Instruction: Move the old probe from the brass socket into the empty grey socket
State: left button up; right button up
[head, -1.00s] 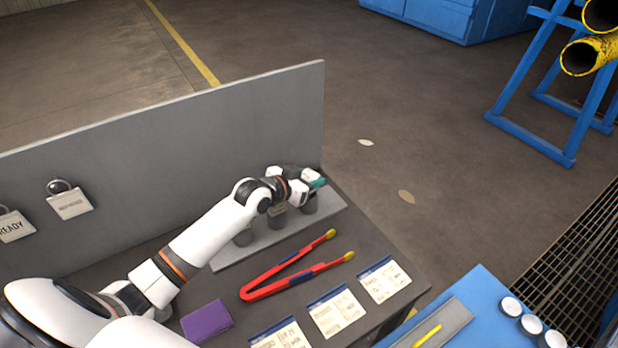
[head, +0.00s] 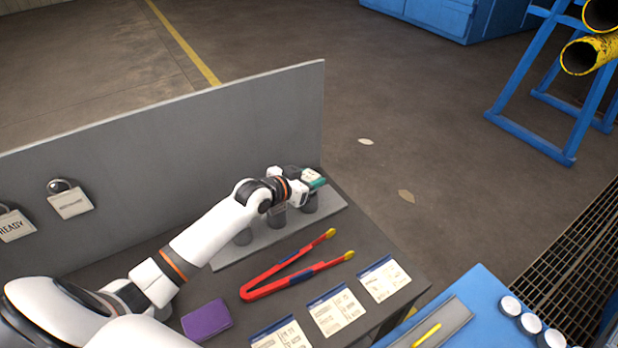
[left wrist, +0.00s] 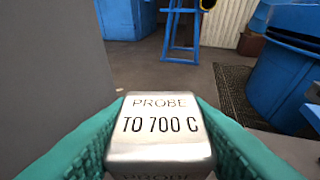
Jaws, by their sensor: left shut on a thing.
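My left gripper (head: 314,181) is over the far right socket (head: 310,204) of a row on a grey strip on the bench. Its teal fingers are shut on a pale metal block, the probe's head (left wrist: 160,130), marked "PROBE TO 700 C" in the left wrist view. Two more dark cylindrical sockets, a middle one (head: 278,217) and a left one (head: 243,237), stand in the row, partly behind my arm. I cannot tell from the colours which is brass, nor whether the probe's lower end is inside the far right socket. My right gripper is out of view.
Red tongs (head: 290,270) with yellow tips, a purple block (head: 206,321) and several printed cards (head: 338,312) lie in front of the sockets. A grey upright panel (head: 200,150) stands behind the row. A blue table (head: 480,290) is at the lower right.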

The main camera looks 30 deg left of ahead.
pick_arm(q)
jog(key=shift+f+b, duration=0.4)
jog(key=shift+f, duration=0.2)
jog(key=shift+r, duration=0.2)
jog(key=shift+r+p, duration=0.65)
jog(key=shift+p, duration=0.25)
dwell(0.5)
jog(key=shift+f+b, duration=0.4)
jog(key=shift+f, duration=0.4)
jog(key=o, duration=0.8)
